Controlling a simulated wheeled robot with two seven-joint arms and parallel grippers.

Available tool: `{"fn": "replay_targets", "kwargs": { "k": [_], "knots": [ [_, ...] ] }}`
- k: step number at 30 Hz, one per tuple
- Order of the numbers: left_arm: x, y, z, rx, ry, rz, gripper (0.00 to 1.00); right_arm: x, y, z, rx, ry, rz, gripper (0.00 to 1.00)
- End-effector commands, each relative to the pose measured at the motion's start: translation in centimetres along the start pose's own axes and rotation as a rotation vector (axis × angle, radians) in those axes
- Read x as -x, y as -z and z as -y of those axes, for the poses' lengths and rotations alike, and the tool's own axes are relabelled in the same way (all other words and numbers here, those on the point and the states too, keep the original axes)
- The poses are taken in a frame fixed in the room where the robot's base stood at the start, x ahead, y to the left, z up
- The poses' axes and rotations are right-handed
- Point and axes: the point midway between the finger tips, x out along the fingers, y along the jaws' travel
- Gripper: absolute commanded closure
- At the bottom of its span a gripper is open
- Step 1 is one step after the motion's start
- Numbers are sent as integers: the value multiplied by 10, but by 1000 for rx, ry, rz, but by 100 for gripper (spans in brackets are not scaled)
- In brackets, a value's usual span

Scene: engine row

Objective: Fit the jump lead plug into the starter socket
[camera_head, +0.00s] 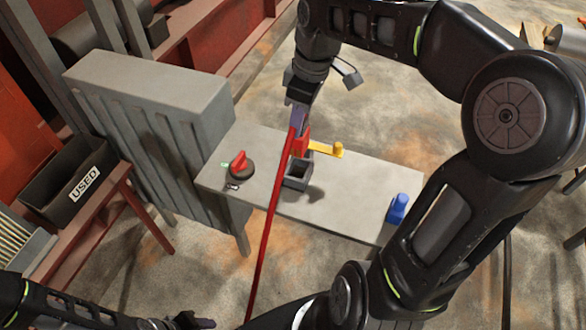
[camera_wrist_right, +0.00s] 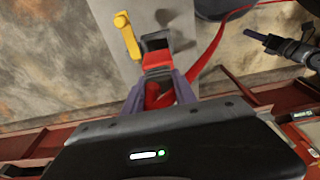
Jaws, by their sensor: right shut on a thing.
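The red jump lead plug (camera_head: 302,142) is held between the fingers of my right gripper (camera_head: 297,115). In the right wrist view, the plug (camera_wrist_right: 158,66) sits between both fingertips of the right gripper (camera_wrist_right: 159,86). A red cable (camera_head: 271,210) runs from it toward the bottom of the head view. The starter socket (camera_head: 297,176) is a dark grey box with an open top on the grey bench. The plug is close by, on its far side in the head view; I cannot tell if they touch. My left gripper (camera_head: 195,321) shows only partly at the bottom edge.
A yellow lever (camera_head: 326,151) stands right beside the socket. A red knob on a dark round base (camera_head: 240,165) is to the left, and a blue part (camera_head: 398,208) at the bench's (camera_head: 345,205) right end. A ribbed grey block (camera_head: 155,130) rises left of the bench.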

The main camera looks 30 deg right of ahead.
Motion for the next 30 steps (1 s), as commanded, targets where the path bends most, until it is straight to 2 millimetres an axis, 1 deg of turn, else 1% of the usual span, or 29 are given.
{"fn": "replay_targets", "kwargs": {
  "k": [4,7,15,17,19,27,30],
  "knots": [
    [0,0,0,0,0,0,54,-1,0,0,0,-1,-1,100],
    [2,0,-1,0,0,0,54,-9,-1,0,0,0,0,100],
    [7,0,-2,1,2,1,54,-52,-8,0,0,1,0,100],
    [7,0,-2,2,2,1,54,-58,-8,0,1,0,0,100],
    [7,0,-2,2,2,1,54,-61,-8,0,1,-1,-1,100],
    [6,0,-2,2,2,1,54,-62,-9,-1,1,-2,-1,100],
    [8,-1,-2,2,2,1,54,-69,-10,0,0,1,0,100]
  ]
}}
